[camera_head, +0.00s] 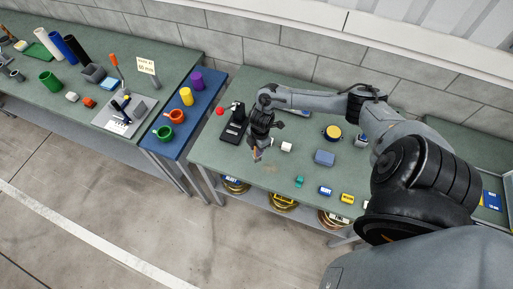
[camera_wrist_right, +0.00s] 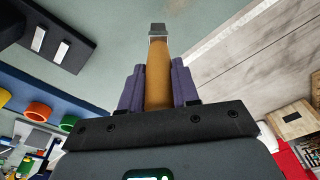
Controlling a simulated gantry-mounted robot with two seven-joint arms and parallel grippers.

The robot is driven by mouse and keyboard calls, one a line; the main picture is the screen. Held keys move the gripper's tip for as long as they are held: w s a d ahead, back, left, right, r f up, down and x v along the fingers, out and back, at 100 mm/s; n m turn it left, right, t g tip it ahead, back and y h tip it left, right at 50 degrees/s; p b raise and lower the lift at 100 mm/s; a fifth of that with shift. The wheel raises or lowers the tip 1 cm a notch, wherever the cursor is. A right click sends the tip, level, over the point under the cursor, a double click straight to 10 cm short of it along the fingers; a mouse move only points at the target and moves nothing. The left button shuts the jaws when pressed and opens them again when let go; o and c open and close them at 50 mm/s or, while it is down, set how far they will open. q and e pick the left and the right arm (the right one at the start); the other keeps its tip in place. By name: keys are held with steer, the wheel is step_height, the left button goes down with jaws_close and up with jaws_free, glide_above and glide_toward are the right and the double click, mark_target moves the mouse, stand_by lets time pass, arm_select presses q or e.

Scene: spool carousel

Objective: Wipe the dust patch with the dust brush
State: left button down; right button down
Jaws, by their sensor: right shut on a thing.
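My right gripper (camera_head: 256,152) is over the front left part of the right-hand green table, pointing down. It is shut on the dust brush (camera_head: 257,155). In the right wrist view the brush (camera_wrist_right: 158,75) has a tan handle between the dark purple fingers, with a metal collar and a dark tip pointing away from the gripper. A faint brownish dust patch (camera_head: 271,168) shows on the table just right of the brush. Whether the bristles touch the table cannot be told. My left gripper is not in view.
A black stand (camera_head: 234,130) is just left of the gripper. A white block (camera_head: 287,146), a blue box (camera_head: 324,157) and a yellow-topped round item (camera_head: 332,132) lie to the right. The table's front edge is close. A blue board (camera_head: 187,112) with coloured cups is at left.

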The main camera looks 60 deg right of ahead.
steer(key=shift+r+p, duration=1.2)
steer(key=shift+r, duration=0.3)
